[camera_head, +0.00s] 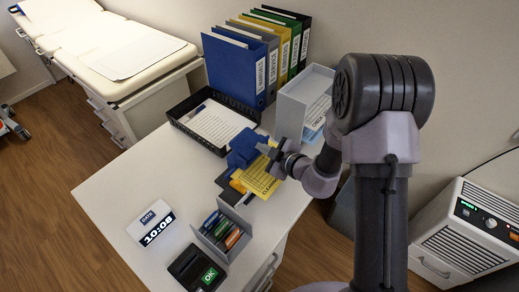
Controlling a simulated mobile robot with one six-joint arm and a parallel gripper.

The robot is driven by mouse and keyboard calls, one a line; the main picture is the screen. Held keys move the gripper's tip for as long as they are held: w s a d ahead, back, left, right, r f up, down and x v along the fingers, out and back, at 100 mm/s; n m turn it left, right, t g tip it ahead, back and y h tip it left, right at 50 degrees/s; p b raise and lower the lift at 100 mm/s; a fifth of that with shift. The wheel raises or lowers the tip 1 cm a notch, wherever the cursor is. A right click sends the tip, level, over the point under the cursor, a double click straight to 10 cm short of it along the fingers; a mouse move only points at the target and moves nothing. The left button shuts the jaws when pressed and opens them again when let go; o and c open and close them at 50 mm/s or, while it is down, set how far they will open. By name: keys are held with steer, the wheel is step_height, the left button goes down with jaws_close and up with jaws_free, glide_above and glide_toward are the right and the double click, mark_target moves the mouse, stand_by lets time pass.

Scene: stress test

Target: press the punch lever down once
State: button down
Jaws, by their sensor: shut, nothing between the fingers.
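The blue punch (243,150) stands on the white desk, behind and left of my gripper. A yellow card (259,180) lies at the punch and reaches toward the desk's right side. I cannot tell how far it goes into the punch. My gripper (271,157) is shut and empty, close to the right side of the punch and over the card. I cannot tell whether it touches the punch. The lever is not clearly distinguishable from the punch body, and my gripper hides part of that area.
A black tray with papers (214,124) and a row of binders (235,68) stand behind the punch. A grey file holder (300,98) is at the back right. The desk's left part is clear.

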steer(key=shift+s+f, duration=0.35)
steer(key=shift+f, duration=0.15)
steer(key=shift+w+r+p, duration=0.15)
steer(key=shift+r+p, duration=0.3)
steer(key=shift+p, duration=0.35)
steer(key=shift+w+a+r, duration=0.1)
steer(key=shift+w+r, duration=0.05)
steer(key=shift+r, duration=0.1)
steer(key=r+p, duration=0.1)
steer(key=p, duration=0.1)
steer(key=d+r+p, duration=0.1)
steer(key=r+p, duration=0.2)
steer(key=r, duration=0.1)
steer(key=shift+s+d+p, duration=0.25)
steer(key=shift+s+p, duration=0.15)
steer(key=shift+f, duration=0.1)
